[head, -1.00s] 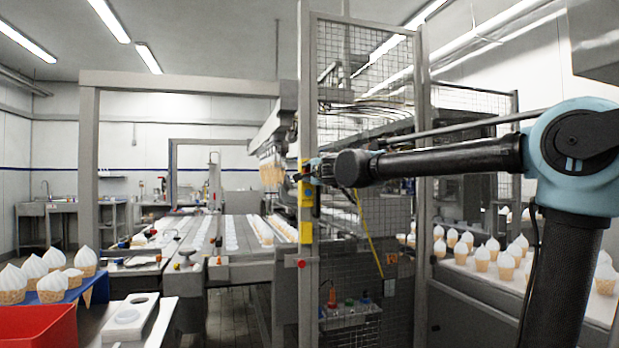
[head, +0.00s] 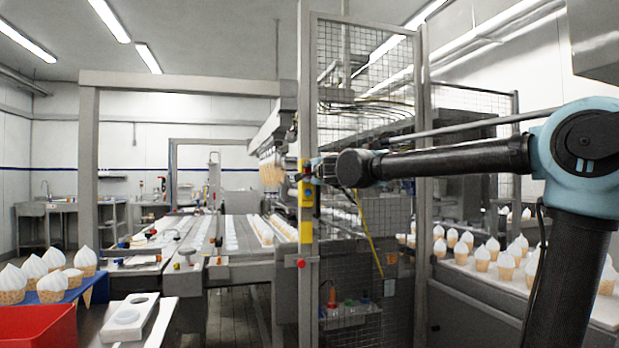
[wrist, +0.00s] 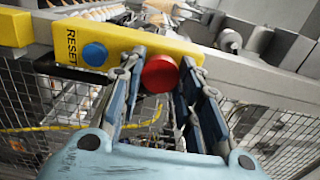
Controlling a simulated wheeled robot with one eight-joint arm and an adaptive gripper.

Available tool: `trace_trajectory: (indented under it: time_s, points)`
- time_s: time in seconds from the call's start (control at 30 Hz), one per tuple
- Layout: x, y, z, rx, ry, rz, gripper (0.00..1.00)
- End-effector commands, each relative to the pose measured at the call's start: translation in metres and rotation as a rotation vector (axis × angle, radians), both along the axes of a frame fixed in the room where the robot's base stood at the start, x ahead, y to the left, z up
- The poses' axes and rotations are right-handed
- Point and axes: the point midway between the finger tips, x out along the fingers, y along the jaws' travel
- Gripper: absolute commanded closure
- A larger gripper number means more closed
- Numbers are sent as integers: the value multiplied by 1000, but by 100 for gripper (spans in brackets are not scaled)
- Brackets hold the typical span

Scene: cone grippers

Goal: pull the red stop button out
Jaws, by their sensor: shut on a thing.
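The round red stop button (wrist: 160,74) sticks out of the yellow panel (wrist: 125,42) in the wrist view. My gripper (wrist: 161,76) has one blue-grey finger on each side of the button and is shut on it. A blue button beside the word RESET lies left of it on the same panel. In the head view my gripper (head: 312,170) is at the upper part of the yellow strip (head: 306,205) on the grey post. The red stop button cannot be made out there.
The grey post (head: 308,100) and mesh guard (head: 365,80) stand right by my gripper. A smaller red button (head: 301,263) sits lower on the post. Cones stand on the right table and at the left, near a red bin (head: 38,328).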

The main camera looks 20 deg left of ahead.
Motion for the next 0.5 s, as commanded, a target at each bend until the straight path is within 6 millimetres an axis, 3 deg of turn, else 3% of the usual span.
trace_trajectory:
  time_s: [0.5]
  points:
    - [-7,-4,-3,2,2,1,91]
